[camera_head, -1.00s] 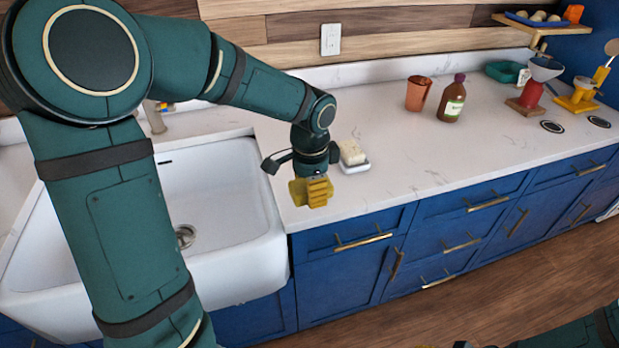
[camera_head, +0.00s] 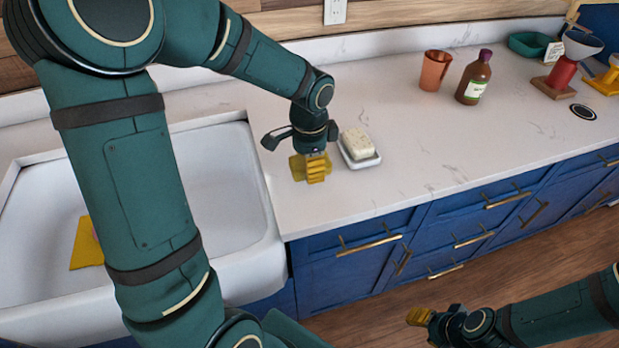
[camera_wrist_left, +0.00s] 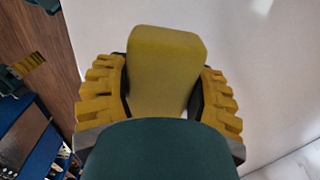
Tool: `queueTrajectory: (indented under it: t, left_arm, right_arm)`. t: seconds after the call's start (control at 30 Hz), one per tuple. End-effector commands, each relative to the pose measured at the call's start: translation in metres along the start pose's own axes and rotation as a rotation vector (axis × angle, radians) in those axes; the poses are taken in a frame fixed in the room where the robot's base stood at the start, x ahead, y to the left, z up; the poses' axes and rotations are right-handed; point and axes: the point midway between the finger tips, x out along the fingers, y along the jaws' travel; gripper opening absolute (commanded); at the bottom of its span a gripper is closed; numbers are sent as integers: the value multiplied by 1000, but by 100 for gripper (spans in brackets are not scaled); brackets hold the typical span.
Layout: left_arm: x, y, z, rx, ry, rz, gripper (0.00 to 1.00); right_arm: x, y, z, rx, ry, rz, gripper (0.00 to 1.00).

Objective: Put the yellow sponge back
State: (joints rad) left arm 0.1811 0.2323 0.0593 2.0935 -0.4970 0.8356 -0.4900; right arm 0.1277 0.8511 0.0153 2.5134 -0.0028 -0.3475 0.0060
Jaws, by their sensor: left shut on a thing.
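My left gripper (camera_head: 312,172) is over the counter between the sink and a soap dish. Its yellow ridged fingers are shut on the yellow sponge (camera_head: 296,167). In the left wrist view the sponge (camera_wrist_left: 165,65) is a block standing out between both fingers, with the white counter beyond. I cannot tell whether it touches the counter. My right gripper (camera_head: 419,316) is low at the right, in front of the cabinets, with yellow fingertips; its opening is unclear.
A white dish (camera_head: 364,163) with a cream bar (camera_head: 357,144) stands just right of the left gripper. A flat yellow item (camera_head: 86,247) lies in the white sink (camera_head: 215,165). A copper cup (camera_head: 435,70) and brown bottle (camera_head: 474,78) stand farther back. The right-hand counter front is clear.

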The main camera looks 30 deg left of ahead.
Motion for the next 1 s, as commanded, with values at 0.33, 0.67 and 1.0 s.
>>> queueTrajectory:
  t: [0.33,0.67,1.0]
  left_arm:
    - [36,0,1,-2,-2,1,30]
    - [44,0,0,-1,1,-1,30]
    - [46,0,0,-1,1,-1,92]
  right_arm:
    - [10,3,-1,-1,5,0,47]
    - [11,4,-2,-1,7,0,47]
    - [13,4,-2,-2,8,0,47]
